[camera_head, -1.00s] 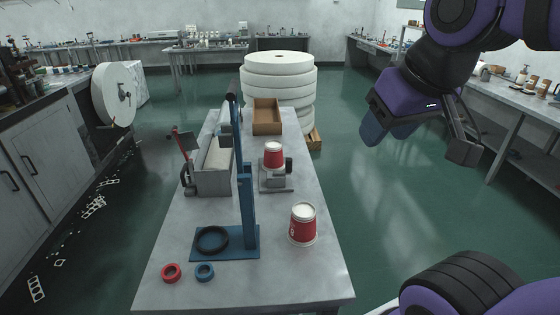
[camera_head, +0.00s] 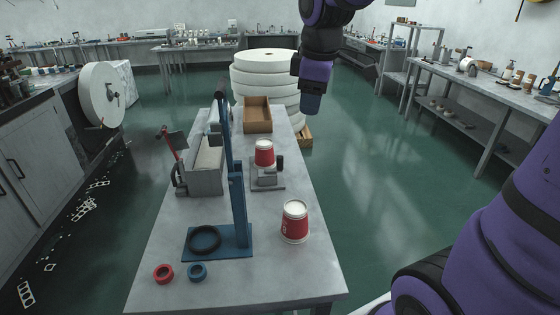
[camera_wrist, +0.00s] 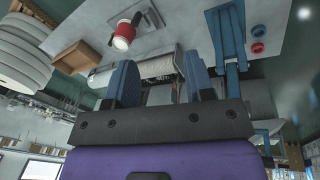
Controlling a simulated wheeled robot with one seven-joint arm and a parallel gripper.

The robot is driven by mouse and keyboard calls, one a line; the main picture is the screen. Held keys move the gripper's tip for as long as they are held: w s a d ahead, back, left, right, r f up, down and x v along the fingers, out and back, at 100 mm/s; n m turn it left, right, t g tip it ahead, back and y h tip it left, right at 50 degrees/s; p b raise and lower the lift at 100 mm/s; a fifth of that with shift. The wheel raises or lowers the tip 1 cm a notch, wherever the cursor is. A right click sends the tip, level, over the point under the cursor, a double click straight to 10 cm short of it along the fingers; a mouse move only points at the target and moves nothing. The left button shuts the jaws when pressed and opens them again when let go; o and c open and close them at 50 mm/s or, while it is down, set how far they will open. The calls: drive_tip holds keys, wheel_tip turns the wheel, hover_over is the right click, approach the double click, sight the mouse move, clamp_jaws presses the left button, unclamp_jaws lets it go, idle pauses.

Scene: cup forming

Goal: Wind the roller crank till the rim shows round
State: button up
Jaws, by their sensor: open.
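The roller (camera_head: 268,182) is a small grey unit on the table, with a dark crank knob (camera_head: 280,163) on its right side. A red cup (camera_head: 264,156) with a pale top sits on it. In the wrist view the same cup (camera_wrist: 124,36) shows beside the grey roller part (camera_wrist: 150,18). I cannot make out the rim's shape. My gripper (camera_head: 311,103) hangs fingers down, right of the table's far half in the picture and apart from the roller. In the wrist view its two blue fingers (camera_wrist: 159,80) stand apart with nothing between them.
A second red cup (camera_head: 294,224) stands near the table's right edge. A tall blue lever press (camera_head: 238,205) stands left of it, with red (camera_head: 163,274) and blue (camera_head: 197,272) rings in front. A grey trough (camera_head: 205,170) and brown box (camera_head: 257,115) are farther back. White paper rolls (camera_head: 265,75) rise behind.

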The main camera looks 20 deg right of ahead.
drive_tip(key=w+f+n+g, duration=0.1)
drive_tip(key=w+f+n, duration=0.55)
drive_tip(key=w, duration=0.35)
drive_tip(key=n+g, duration=0.2)
drive_tip(key=n, duration=0.2)
hover_over(280, 169)
drive_tip(key=f, duration=0.7)
drive_tip(key=shift+w+d+f, duration=0.2)
drive_tip(key=shift+w+f, duration=0.15)
drive_tip(key=shift+w, duration=0.05)
drive_tip(key=shift+w+f, duration=0.15)
drive_tip(key=shift+f, duration=0.35)
wheel_tip(280, 169, down, 10)
drive_tip(key=shift+f, duration=0.1)
clamp_jaws()
